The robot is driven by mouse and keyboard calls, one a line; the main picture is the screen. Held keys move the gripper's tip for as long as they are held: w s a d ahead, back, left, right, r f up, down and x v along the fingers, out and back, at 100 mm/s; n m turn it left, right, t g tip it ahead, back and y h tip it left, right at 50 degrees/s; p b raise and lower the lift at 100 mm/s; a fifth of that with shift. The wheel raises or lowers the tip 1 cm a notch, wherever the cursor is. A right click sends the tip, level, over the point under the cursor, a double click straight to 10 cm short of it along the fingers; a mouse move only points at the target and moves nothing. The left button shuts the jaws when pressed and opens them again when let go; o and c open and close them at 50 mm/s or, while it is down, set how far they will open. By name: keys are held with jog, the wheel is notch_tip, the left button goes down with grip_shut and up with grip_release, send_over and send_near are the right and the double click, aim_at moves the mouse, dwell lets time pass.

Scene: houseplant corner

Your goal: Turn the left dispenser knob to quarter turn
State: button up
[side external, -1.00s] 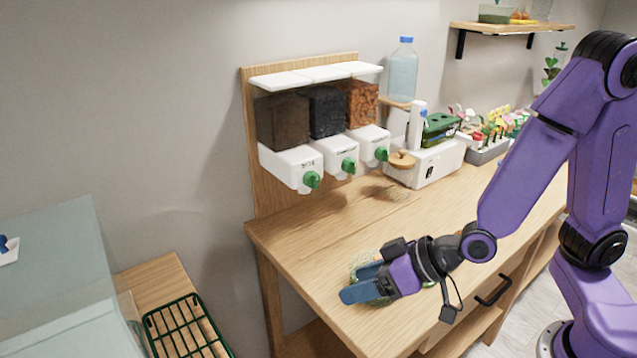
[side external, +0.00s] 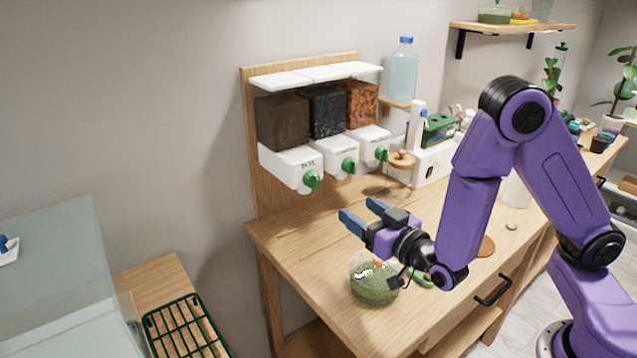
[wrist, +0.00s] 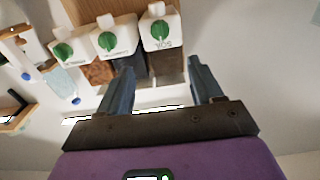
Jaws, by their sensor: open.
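The left dispenser, labelled as soil, has a green knob (side external: 312,180) on its white front (side external: 288,167), below a dark brown bin. The same knob shows in the wrist view (wrist: 159,29), near the top and roughly between my fingers. My gripper (side external: 360,217) is open and empty, with blue fingers. It hangs above the table, below and to the right of the left knob and clear of it. The middle knob (side external: 348,165) and right knob (side external: 381,153) are green too and sit on their own white dispensers. My fingers touch none of the knobs.
A glass bowl of green material (side external: 374,284) stands on the wooden table (side external: 300,240) under my gripper. A wooden-topped stand (side external: 400,160) and a white box (side external: 434,163) are right of the dispensers. A water bottle (side external: 403,72) is behind. The table's left part is clear.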

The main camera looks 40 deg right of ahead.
aim_at(317, 182)
jog(key=w, duration=1.4)
jog(key=shift+w, duration=0.4)
jog(key=c, duration=1)
